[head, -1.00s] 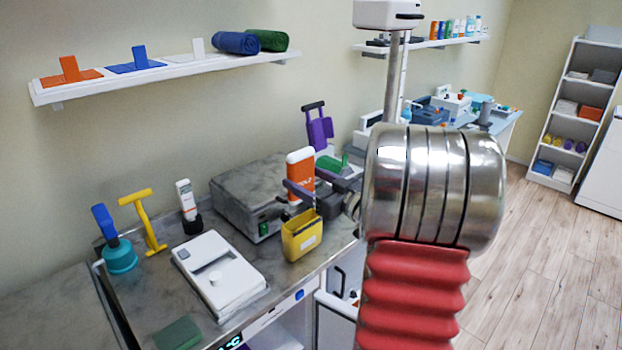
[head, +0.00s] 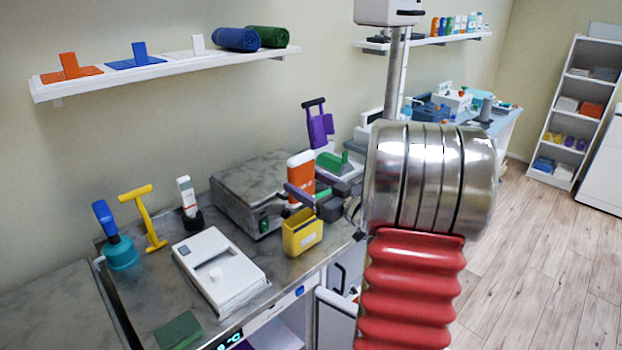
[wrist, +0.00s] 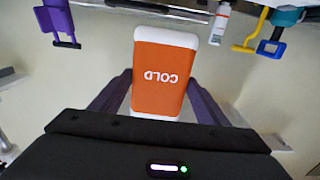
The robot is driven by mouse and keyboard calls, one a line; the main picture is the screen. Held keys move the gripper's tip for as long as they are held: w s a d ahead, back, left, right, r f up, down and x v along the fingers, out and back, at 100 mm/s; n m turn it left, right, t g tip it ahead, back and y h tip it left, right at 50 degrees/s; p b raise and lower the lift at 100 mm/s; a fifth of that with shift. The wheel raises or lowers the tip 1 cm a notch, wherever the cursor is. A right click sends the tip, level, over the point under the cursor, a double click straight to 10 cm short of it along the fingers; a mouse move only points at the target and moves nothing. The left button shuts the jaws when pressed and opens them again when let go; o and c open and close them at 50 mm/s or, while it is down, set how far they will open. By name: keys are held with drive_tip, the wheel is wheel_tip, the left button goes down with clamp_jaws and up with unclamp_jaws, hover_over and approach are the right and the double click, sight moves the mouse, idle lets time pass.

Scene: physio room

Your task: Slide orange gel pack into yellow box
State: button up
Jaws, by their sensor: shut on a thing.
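The orange gel pack (head: 301,172), with white ends, stands upright in my gripper (head: 304,194). In the wrist view the gel pack (wrist: 160,75) reads "COLD", and the purple-grey fingers of my gripper (wrist: 158,102) are shut on its two sides. The yellow box (head: 302,238) stands on the grey counter, open at the top, with a white label on its front. In the head view the pack's lower end is just above or at the box's opening; I cannot tell whether it has entered. The box does not show in the wrist view.
A white device (head: 218,270) lies to the left on the counter (head: 150,290). A teal-and-blue tool (head: 122,252), a yellow tool (head: 148,215) and a white bottle (head: 186,196) stand further left.

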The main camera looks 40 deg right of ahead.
drive_tip(key=shift+f, duration=1.7)
drive_tip(key=shift+f, duration=2.15)
idle(2.0)
drive_tip(key=o, duration=1.5)
drive_tip(key=shift+c, duration=0.2)
drive_tip(key=shift+s, duration=0.1)
drive_tip(key=shift+r, duration=0.1)
